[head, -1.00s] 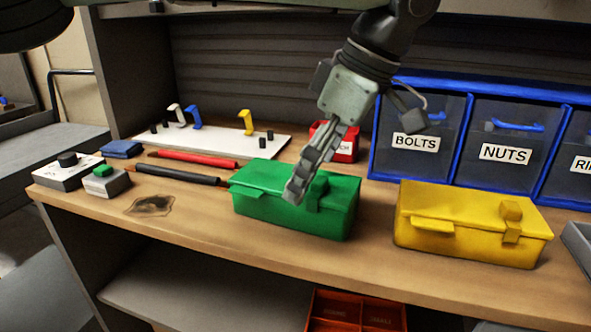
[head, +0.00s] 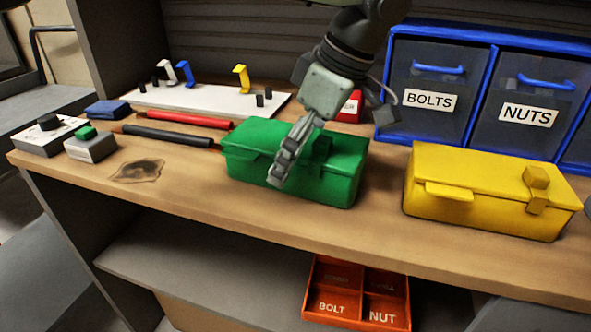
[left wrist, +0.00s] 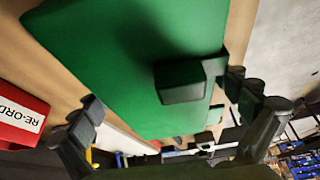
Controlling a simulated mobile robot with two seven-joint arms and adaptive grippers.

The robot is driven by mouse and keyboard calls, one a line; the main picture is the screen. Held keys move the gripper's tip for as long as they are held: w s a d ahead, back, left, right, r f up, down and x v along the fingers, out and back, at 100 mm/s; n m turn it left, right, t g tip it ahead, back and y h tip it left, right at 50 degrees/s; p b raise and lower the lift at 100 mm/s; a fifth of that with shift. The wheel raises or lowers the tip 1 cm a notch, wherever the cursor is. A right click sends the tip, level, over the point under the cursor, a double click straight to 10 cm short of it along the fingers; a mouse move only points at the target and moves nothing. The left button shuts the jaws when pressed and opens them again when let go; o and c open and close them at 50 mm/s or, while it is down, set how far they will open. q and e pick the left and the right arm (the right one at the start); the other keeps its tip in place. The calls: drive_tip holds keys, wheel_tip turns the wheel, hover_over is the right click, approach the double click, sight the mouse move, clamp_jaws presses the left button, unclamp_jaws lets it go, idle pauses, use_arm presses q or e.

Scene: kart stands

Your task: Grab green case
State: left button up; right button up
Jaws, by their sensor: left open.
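The green case (head: 250,148) stands closed on the wooden bench, left of the yellow case. Its dark green latch (head: 317,146) is on the lid's right part. My left gripper (head: 277,178) points down at the case's front side, overlapping it in the head view. In the left wrist view the case (left wrist: 120,60) fills the upper middle, with the latch block (left wrist: 182,82) between the two spread fingers of my left gripper (left wrist: 164,93). The gripper is open and holds nothing. Whether a finger touches the case I cannot tell. My right gripper is not in view.
A yellow case (head: 480,180) stands to the right. Blue-framed bins (head: 484,37) stand behind it. Red and black rods (head: 168,136) lie left of the green case. An orange tray (head: 357,292) sits on the lower shelf.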

use_arm(q)
drive_tip(key=shift+f, duration=0.1)
drive_tip(key=c, duration=1.2)
drive_tip(key=shift+c, duration=1.1)
